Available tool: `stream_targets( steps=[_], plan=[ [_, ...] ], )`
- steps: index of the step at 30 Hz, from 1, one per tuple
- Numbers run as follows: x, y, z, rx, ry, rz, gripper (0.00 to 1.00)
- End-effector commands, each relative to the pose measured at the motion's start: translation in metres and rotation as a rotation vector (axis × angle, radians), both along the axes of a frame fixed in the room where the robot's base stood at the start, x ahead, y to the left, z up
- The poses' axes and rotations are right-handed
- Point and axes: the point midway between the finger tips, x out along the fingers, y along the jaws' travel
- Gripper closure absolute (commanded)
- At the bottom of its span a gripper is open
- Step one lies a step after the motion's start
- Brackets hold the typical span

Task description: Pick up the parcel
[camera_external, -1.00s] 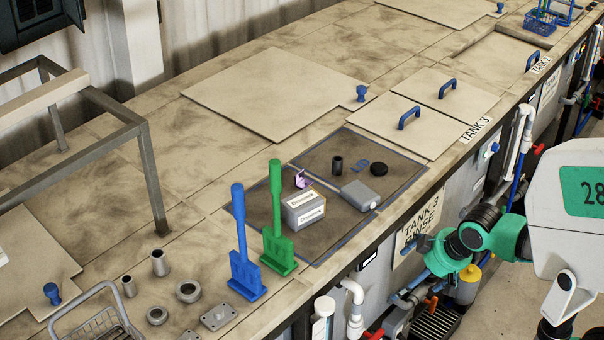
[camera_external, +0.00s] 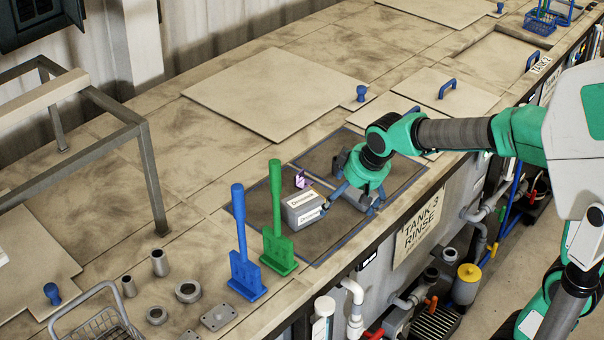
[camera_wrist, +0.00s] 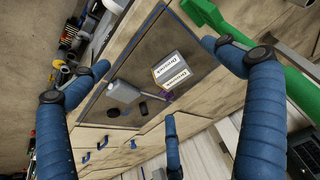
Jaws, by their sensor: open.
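The parcel (camera_external: 305,207), a grey box with white printed labels, sits upright on the dark blue-edged panel in the bench top. In the wrist view the parcel (camera_wrist: 172,70) shows between my spread blue fingers, below them and untouched. My gripper (camera_external: 348,200) is open and empty, pointing down over the panel just right of the parcel in the external view. In the wrist view its fingertips (camera_wrist: 156,75) are wide apart. The external view cannot show exactly how high the fingers are.
A grey block (camera_wrist: 122,92) lies close to the parcel, partly hidden by my gripper outside. A purple item (camera_external: 300,180) stands behind the parcel. Two small black parts (camera_wrist: 143,107) lie nearby. Upright green (camera_external: 277,220) and blue (camera_external: 241,245) tools stand left of the panel.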

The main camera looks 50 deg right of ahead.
Motion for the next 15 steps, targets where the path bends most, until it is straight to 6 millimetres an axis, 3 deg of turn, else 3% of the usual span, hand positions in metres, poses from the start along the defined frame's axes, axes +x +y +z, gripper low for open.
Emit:
stream_targets(
  steps=[6, 15],
  plan=[
    [0.057, -0.018, -0.005, 0.002, 0.018, -0.026, 0.00],
    [0.123, -0.043, -0.031, 0.006, 0.032, -0.057, 0.00]
  ],
)
